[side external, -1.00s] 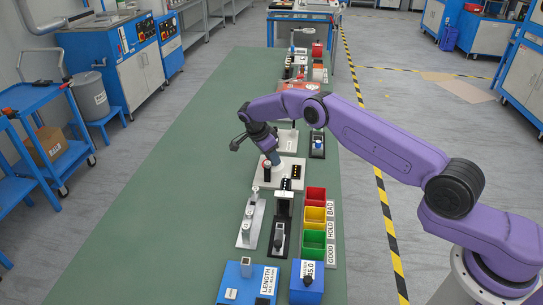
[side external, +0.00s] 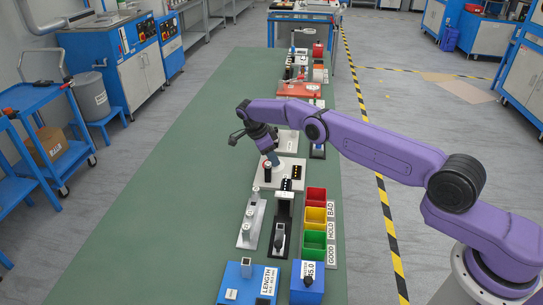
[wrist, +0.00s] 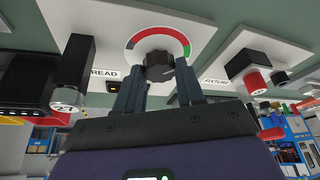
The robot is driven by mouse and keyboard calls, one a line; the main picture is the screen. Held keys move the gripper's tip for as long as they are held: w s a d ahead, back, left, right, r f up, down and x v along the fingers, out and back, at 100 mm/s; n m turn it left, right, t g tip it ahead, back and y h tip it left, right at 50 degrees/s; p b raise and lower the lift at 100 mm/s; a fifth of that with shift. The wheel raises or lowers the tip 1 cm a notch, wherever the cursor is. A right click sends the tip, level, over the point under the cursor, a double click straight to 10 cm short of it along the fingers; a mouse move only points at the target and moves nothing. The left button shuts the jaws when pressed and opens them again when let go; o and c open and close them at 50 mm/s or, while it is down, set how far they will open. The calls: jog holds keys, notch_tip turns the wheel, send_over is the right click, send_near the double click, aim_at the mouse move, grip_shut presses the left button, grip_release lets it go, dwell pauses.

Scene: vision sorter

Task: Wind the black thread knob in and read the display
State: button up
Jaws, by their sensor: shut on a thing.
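The black thread knob (wrist: 159,66) stands in the middle of a ring marked red and green (wrist: 184,38) in the wrist view. My gripper (wrist: 158,82) is shut on the knob, with a finger on each side. In the side view my gripper (side external: 273,160) points down at a white plate (side external: 291,163), where the knob cannot be made out. A small dark part with an amber face (wrist: 114,87) sits beside the READ label (wrist: 104,73). No reading is legible, and I cannot tell which part is the display.
A plate labelled FIXTURE (wrist: 215,80) carries a black block (wrist: 244,66) beside the ring plate. A black post (wrist: 77,60) stands on the other side. In the side view, red, yellow and green bins (side external: 315,218) stand close by. The green table is clear to the left.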

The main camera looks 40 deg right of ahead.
jog(key=shift+a, duration=0.1)
jog(key=o, duration=1.1)
jog(key=shift+c, duration=0.2)
jog(key=shift+v, duration=1.8)
notch_tip(320, 180, up, 6)
jog(key=shift+r, duration=0.25)
